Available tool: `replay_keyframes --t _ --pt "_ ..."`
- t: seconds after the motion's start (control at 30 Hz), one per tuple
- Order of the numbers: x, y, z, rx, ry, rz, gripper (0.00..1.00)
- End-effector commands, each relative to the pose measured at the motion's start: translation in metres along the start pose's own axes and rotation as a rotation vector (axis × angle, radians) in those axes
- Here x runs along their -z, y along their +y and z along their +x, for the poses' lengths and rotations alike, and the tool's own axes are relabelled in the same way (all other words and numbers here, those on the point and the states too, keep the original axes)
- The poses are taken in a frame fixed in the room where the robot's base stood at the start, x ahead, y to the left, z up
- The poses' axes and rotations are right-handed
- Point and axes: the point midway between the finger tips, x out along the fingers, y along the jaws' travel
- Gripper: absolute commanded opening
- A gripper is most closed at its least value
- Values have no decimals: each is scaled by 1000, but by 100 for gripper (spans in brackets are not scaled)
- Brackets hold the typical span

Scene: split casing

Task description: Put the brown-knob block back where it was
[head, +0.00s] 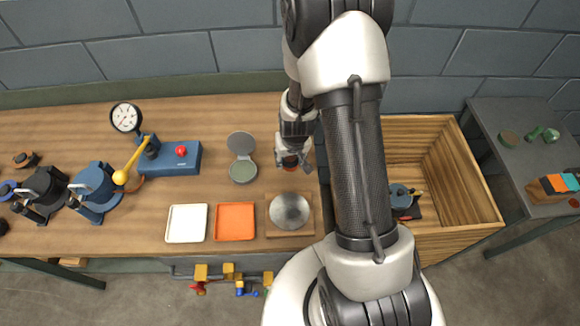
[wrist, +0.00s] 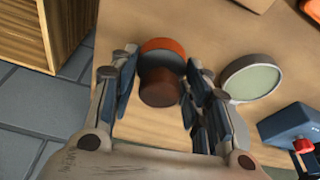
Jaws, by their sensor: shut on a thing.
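My gripper (head: 291,160) is over the bench, right of an open round casing. In the wrist view, my gripper (wrist: 159,80) is shut on the brown-knob block, with a finger on each side. The brown knob (wrist: 160,88) points toward the camera. A dark body with an orange rim (wrist: 163,45) shows behind the knob. In the head view, the fingers hide most of the block. I cannot tell whether it touches the bench. The casing (head: 242,172) has a green inside and a raised grey lid; its round green part (wrist: 250,79) also shows in the wrist view.
A white tray (head: 170,236), an orange tray (head: 234,221) and a metal dish (head: 289,210) on a board line the front. A blue box (head: 170,161) with a red button stands left, near a dial gauge (head: 126,117). A wooden crate (head: 463,180) is at right.

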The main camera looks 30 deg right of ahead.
Motion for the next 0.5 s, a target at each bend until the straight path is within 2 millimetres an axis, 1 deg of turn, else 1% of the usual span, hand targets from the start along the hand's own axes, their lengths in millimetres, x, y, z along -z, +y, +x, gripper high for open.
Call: replay_keyframes --t 0.03,0.23,0.3,0.5 --pt "-2 0 8 0 1 -1 13" --pt "-10 0 37 0 0 -2 13" --pt "-11 0 40 0 1 -1 13" --pt "-10 0 37 0 1 0 13"
